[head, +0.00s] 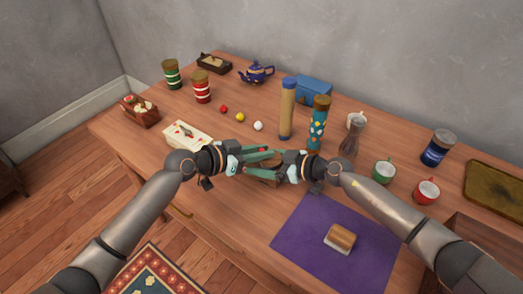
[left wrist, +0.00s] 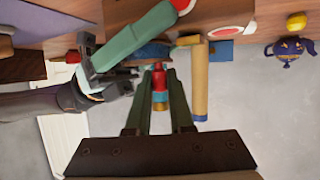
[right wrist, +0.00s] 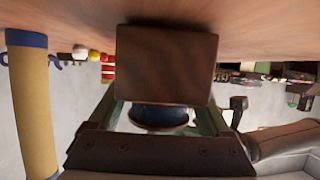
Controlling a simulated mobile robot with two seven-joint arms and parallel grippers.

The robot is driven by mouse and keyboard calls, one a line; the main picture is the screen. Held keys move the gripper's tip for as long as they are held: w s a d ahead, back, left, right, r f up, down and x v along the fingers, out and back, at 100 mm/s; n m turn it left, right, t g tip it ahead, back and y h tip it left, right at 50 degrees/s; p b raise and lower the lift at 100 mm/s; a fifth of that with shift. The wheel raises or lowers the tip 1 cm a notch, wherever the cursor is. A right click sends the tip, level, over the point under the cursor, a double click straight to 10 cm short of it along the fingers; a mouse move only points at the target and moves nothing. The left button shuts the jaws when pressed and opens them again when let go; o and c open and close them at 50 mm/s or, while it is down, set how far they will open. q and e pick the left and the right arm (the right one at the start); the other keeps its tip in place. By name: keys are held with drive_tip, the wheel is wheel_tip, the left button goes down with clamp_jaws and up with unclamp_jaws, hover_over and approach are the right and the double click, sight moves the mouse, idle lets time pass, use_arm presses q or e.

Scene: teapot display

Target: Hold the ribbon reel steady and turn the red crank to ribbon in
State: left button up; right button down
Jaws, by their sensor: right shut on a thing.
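The ribbon reel is a brown wooden piece (head: 268,180), mostly hidden under my grippers in the head view. Its broad dark wooden face (right wrist: 165,65) fills the middle of the right wrist view. My right gripper (head: 277,172) is shut on it. My left gripper (head: 255,161) is open just left of the right one, its fingers apart. A small red part, apparently the crank's knob (head: 263,150), shows by its fingertips. In the left wrist view a red piece (left wrist: 158,78) appears between the fingertips; I cannot tell whether they touch it.
A tall yellow cylinder (head: 287,112) and a teal patterned one (head: 318,128) stand just behind the grippers. A white floral box (head: 188,133) lies left. A purple cloth (head: 300,235) in front holds a small brown-and-white block (head: 341,238).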

use_arm(q)
drive_tip(key=o, duration=0.4)
use_arm(e)
drive_tip(key=shift+s+f, duration=0.2)
drive_tip(key=shift+f, duration=0.2)
use_arm(q)
drive_tip(key=shift+o, duration=0.2)
drive_tip(key=v, duration=1.2)
drive_tip(key=shift+s, duration=0.1)
use_arm(e)
drive_tip(key=shift+c, duration=0.9)
unclamp_jaws()
drive_tip(key=shift+o, duration=0.9)
drive_tip(key=shift+w+r, duration=0.15)
drive_tip(key=shift+r, duration=0.1)
